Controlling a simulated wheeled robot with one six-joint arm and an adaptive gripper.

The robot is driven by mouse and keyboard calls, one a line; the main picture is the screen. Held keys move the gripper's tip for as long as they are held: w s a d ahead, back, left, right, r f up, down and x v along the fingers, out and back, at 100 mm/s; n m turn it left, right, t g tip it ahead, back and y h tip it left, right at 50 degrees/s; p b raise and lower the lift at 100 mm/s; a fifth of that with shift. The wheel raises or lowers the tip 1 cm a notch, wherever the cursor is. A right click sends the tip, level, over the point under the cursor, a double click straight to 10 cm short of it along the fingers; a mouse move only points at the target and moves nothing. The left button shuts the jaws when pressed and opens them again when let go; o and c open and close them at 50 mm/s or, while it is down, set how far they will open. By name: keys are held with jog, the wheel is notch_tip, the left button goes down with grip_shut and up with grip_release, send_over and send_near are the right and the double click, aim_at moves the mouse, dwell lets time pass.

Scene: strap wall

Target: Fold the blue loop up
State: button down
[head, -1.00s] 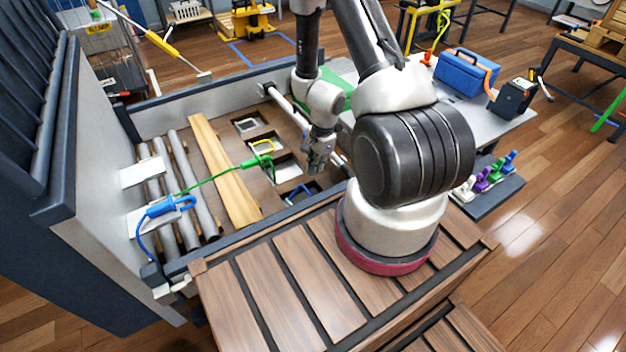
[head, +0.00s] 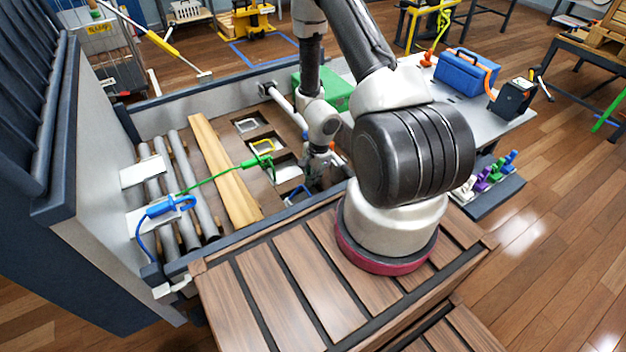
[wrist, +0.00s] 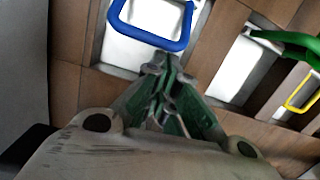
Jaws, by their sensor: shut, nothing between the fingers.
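The blue loop (head: 297,193) sits at the near slot of the brown panel, partly hidden by my gripper and the panel's front edge. In the wrist view the blue loop (wrist: 150,36) is a rounded frame over a pale opening, its top cut off by the picture edge. My gripper (head: 312,184) is down beside the loop in the head view. In the wrist view my gripper (wrist: 166,66) has its fingertips together, empty, just below the loop's near bar. I cannot tell whether they touch it.
A yellow loop (head: 263,146) and a green hook (head: 256,162) on a green cord lie further along the panel. A blue hook (head: 168,206) lies at left by grey rollers (head: 190,175). A wooden plank (head: 222,170) lies between. A grey bar (head: 287,106) runs behind my gripper.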

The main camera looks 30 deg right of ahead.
jog(key=shift+a+r, duration=0.3)
jog(key=shift+r, duration=0.05)
jog(key=a+r+h, duration=0.3)
jog(key=a+h, duration=0.4)
jog(key=h, duration=0.1)
jog(key=shift+r, duration=0.4)
dwell(0.4)
